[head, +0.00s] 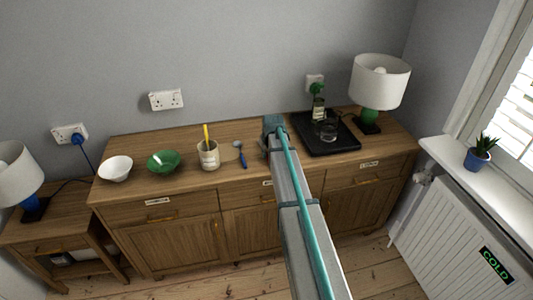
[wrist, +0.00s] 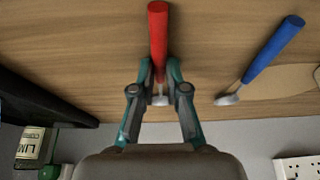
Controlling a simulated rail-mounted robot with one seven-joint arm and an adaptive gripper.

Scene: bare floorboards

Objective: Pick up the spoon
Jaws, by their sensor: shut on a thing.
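My gripper (wrist: 160,72) is shut on a red-handled spoon (wrist: 157,35), gripping near where the handle meets the metal. Its metal end is mostly hidden between the fingers. I cannot tell whether it touches the wood. In the head view my gripper (head: 273,124) is over the back of the sideboard, and my arm hides the red spoon. A blue-handled spoon (head: 241,154) lies on the sideboard left of my gripper; it also shows at the right of the wrist view (wrist: 270,53). A yellow-handled utensil (head: 206,135) stands in a cream mug (head: 208,156).
On the wooden sideboard (head: 130,187), a white bowl (head: 115,169) and a green bowl (head: 163,161) are at left. A black tray (head: 333,146) with a bottle (head: 318,110) and a glass jar (head: 328,130) is close at right. A lamp (head: 380,80) stands beyond it.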

